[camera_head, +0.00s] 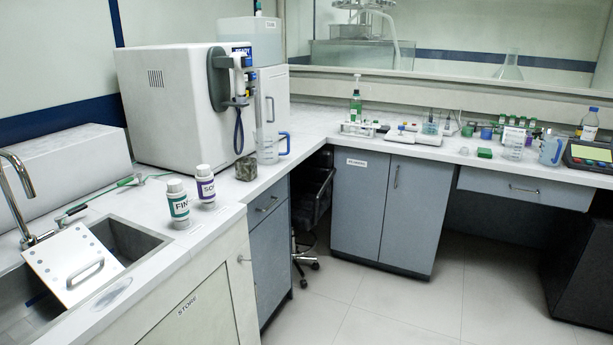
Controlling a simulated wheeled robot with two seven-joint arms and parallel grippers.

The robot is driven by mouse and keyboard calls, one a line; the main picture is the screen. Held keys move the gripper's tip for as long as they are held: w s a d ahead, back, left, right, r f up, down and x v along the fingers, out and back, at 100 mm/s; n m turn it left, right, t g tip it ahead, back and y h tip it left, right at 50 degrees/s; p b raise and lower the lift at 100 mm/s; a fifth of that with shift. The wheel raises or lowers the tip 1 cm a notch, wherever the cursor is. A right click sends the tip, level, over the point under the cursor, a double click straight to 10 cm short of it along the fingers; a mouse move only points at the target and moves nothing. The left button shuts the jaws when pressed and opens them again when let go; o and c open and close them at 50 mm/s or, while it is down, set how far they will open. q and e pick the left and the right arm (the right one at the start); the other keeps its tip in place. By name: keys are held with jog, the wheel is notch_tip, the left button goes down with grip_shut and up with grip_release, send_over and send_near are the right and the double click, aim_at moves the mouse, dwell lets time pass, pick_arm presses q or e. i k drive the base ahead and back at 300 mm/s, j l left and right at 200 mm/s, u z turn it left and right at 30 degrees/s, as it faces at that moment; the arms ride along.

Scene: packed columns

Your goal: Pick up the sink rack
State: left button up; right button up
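The sink rack appears to be the white, flat panel (66,252) at the lower left. It has a row of dark round holes along its left side and a metal bar handle (86,272) on its face. It lies tilted over the sink (125,238), covering part of the basin. The basin's right part is open, and what lies under the panel is hidden. Neither of my grippers shows in this view.
A curved metal faucet (16,190) stands behind the rack on the left. Two labelled bottles, green (178,202) and purple (205,184), stand right of the sink. A large white machine (180,98) fills the counter behind. A chair (312,195) sits in the corner; the floor in front is clear.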

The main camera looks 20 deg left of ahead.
aim_at(72, 263)
jog(key=i+u, duration=0.4)
jog(key=i+l+u, duration=0.2)
jog(key=i+u, duration=0.15)
jog(key=i+l+u, duration=0.5)
jog(key=u, duration=0.3)
jog(key=i+l+u, duration=0.25)
jog(key=u, duration=0.15)
jog(key=i+l+u, duration=0.2)
jog(key=u, duration=0.2)
jog(key=i+l+u, duration=0.1)
jog(key=l+u, duration=0.25)
jog(key=i+l+u, duration=0.25)
jog(key=l, duration=0.15)
jog(key=l+u, duration=0.25)
jog(key=l, duration=0.15)
